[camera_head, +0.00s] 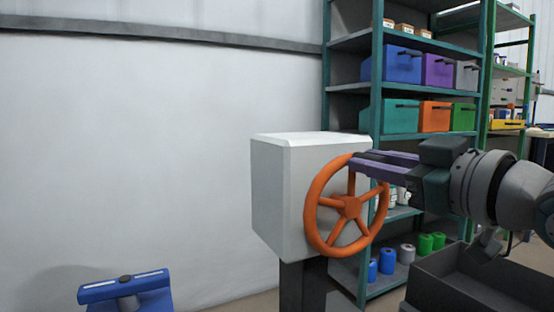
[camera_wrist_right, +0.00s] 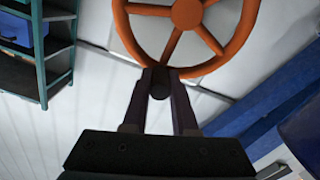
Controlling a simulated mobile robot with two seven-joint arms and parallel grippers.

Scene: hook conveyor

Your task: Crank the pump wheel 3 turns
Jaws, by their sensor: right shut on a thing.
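The orange pump wheel (camera_head: 346,207) has spokes and a round hub. It is mounted upright on the front of a pale grey box (camera_head: 280,195) on a dark post. My right gripper (camera_head: 362,159) reaches in from the right to the top of the wheel's rim. In the right wrist view, the wheel (camera_wrist_right: 187,14) is at the top, and the fingers of my right gripper (camera_wrist_right: 160,80) are shut on a small dark handle (camera_wrist_right: 159,90) by its rim. The fingers partly hide the handle. My left gripper is not in view.
Behind the wheel stands a green-framed shelf (camera_head: 377,100) with coloured bins and several small canisters. A dark open bin (camera_head: 440,288) is at the lower right, below my right arm. A blue object (camera_head: 125,291) is at the lower left.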

